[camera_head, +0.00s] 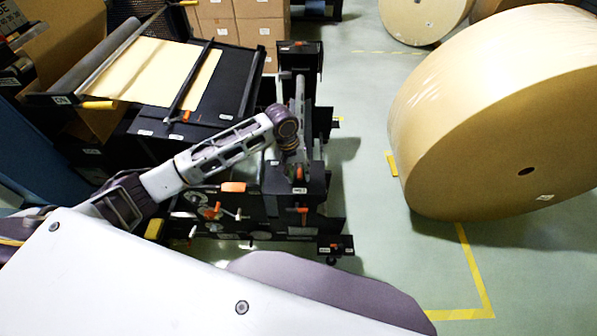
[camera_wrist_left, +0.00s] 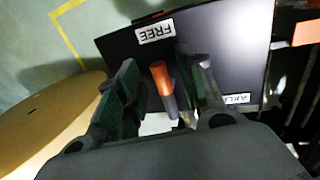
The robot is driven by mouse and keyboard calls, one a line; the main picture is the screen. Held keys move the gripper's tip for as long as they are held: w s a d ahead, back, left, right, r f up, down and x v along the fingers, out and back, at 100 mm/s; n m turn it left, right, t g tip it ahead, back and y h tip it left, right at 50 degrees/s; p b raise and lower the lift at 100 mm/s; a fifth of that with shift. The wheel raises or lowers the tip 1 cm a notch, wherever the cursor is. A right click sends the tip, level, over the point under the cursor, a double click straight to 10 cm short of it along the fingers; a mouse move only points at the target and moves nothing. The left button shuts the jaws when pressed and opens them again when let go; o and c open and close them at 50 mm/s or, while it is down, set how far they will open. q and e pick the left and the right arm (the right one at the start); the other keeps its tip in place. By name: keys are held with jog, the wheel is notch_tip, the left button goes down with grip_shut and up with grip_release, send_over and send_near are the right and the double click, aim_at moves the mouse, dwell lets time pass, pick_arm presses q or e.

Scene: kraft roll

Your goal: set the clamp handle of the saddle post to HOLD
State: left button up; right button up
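The clamp handle (camera_wrist_left: 161,77), with an orange grip on a dark lever, shows in the left wrist view against a black plate (camera_wrist_left: 225,35) of the saddle post. A white FREE label (camera_wrist_left: 156,31) appears upside down beyond the grip's end. My left gripper (camera_wrist_left: 157,62) is open, one finger on each side of the handle, with gaps visible on both sides. In the head view my left gripper (camera_head: 297,158) points down at the saddle post (camera_head: 314,185), by the small orange grip (camera_head: 299,173). No HOLD label is readable. My right gripper is not in view.
A large kraft roll (camera_head: 500,115) stands on the floor at right. The black machine with a paper sheet (camera_head: 160,70) is at left. Other orange handles (camera_head: 233,187) sit on its side, near my arm. Cardboard boxes (camera_head: 262,30) are behind. Green floor (camera_head: 370,190) is clear between post and roll.

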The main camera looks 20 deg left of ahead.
pick_arm(q)
jog(key=shift+f, duration=0.2)
grip_shut()
